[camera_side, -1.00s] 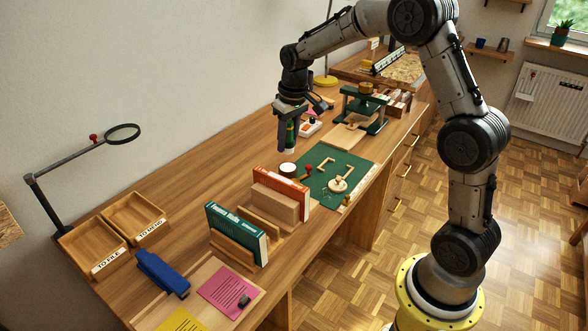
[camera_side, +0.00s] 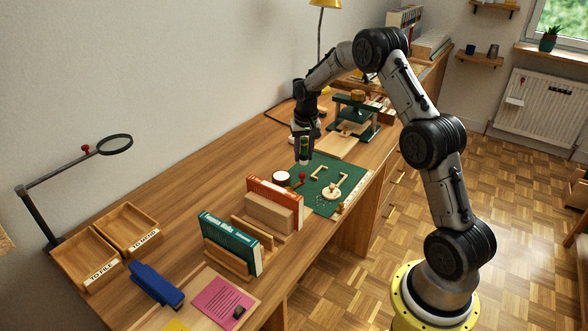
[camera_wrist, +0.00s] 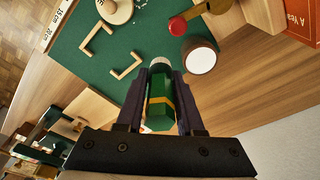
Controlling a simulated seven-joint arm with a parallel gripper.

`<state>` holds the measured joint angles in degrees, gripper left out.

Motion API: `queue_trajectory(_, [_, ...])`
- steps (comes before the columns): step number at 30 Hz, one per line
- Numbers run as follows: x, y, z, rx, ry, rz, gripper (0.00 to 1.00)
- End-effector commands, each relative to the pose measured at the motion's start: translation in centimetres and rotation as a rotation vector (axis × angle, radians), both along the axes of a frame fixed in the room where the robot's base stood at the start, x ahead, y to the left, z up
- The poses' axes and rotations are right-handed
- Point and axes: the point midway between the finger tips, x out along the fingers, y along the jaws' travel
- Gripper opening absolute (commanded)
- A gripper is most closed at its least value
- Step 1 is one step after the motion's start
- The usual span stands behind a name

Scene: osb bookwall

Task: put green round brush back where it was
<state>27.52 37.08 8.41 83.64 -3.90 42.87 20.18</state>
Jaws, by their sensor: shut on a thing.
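The green round brush (camera_side: 304,146) has a yellow band and a pale tip. My gripper (camera_side: 303,138) is shut on it and holds it upright, tip down, over or near the far left edge of the green mat (camera_side: 325,203). In the wrist view the brush (camera_wrist: 158,105) sits between the two dark fingers of my gripper (camera_wrist: 160,82), with its pale tip pointing at the mat (camera_wrist: 110,68). A dark round jar with a white top (camera_side: 281,177) stands beside the mat; it also shows in the wrist view (camera_wrist: 201,58). I cannot tell whether the tip touches anything.
A red-knobbed tool (camera_side: 301,178) lies by the jar. A round wooden disc (camera_side: 332,193) and wooden corner pieces are on the mat. A green press (camera_side: 358,115) stands behind; an orange book (camera_side: 275,190) and a teal book (camera_side: 231,240) stand in front. Bare desk lies left.

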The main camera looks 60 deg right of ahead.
Motion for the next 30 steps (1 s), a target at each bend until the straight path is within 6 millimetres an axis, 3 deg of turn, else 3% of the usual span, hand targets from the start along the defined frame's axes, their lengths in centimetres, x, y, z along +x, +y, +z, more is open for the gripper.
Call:
queue_trajectory(6, [3.1, -1.7, -3.3, 0.001, 0.003, 0.001, 0.00])
queue_trajectory(12, [4.8, -2.6, -5.4, 0.000, -0.001, 0.001, 0.00])
queue_trajectory(19, [5.4, -2.9, -6.4, 0.001, -0.001, 0.001, 0.00])
queue_trajectory(26, [5.6, -3.0, -9.2, 0.001, 0.002, 0.001, 0.00])
queue_trajectory(30, [5.6, -3.0, -9.6, -0.001, -0.002, 0.001, 0.00])
